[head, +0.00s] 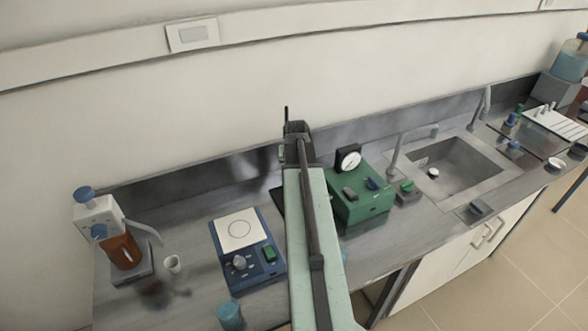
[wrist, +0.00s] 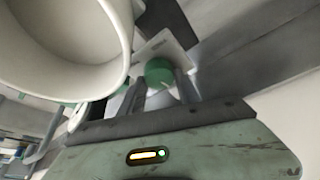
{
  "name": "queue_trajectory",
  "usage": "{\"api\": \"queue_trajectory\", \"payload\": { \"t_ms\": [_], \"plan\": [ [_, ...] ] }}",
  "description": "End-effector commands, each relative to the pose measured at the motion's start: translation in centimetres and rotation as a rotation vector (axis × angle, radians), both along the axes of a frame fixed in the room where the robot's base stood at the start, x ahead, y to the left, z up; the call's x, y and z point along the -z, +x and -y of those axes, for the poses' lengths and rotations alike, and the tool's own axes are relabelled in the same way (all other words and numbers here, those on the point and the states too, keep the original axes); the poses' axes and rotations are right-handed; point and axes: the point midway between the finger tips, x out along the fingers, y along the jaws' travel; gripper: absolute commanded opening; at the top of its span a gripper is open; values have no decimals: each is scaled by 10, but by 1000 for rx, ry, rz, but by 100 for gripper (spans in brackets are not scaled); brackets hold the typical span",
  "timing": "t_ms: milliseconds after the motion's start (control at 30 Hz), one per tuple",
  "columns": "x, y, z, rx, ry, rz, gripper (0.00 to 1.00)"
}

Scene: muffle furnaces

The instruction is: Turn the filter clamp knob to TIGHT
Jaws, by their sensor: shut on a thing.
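A round green knob (wrist: 158,70) with a pale pointer mark sits on a light plate (wrist: 178,48) in the wrist view. My gripper (wrist: 161,82) has its two dark fingers on either side of the knob and is shut on it. The plate's markings are too blurred to read, so I cannot tell the knob's setting. A large white round vessel (wrist: 122,62) fills the upper left, close beside my left finger. In the head view my arm reaches toward the back wall and hides the knob and my fingertips.
In the head view, a blue hotplate (head: 268,262) stands left of my arm, and a green box with a gauge (head: 362,207) stands close on its right. A sink (head: 458,172) lies further right. A bottle dispenser (head: 100,217) stands at the far left.

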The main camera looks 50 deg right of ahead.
Motion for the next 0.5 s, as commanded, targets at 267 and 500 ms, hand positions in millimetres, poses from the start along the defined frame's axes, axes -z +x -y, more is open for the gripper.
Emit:
{"api": "queue_trajectory", "payload": {
  "t_ms": [267,500],
  "plan": [
    [0,5,-4,254,8,2,0],
    [1,6,-5,482,10,2,0]
  ]
}}
